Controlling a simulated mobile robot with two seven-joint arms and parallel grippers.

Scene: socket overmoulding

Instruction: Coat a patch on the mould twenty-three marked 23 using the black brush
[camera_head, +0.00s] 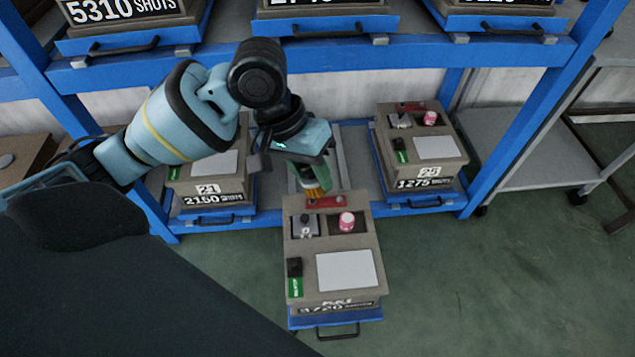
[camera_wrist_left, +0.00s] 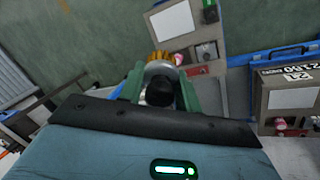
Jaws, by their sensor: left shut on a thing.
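The middle mould (camera_head: 378,250) is pulled out toward me on a blue drawer. Its front reads about 3720 shots, and the number plate above is too blurred to read. A pale rectangular patch (camera_head: 345,271) lies on its top, with a pink knob and a grey block behind it. My left gripper (camera_head: 312,172) is shut on the black brush (camera_wrist_left: 160,91), which shows its dark handle between the green fingers. The orange bristles (camera_head: 319,191) hang at the mould's far edge, near a red strip. Contact cannot be told. The mould also shows in the wrist view (camera_wrist_left: 207,22). My right gripper is out of view.
Mould 21 (camera_head: 187,187) is on the left and mould 25 (camera_head: 437,172) on the right of the blue rack (camera_head: 480,190). More moulds sit on the shelf above. A grey cart (camera_head: 530,150) stands at the right.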

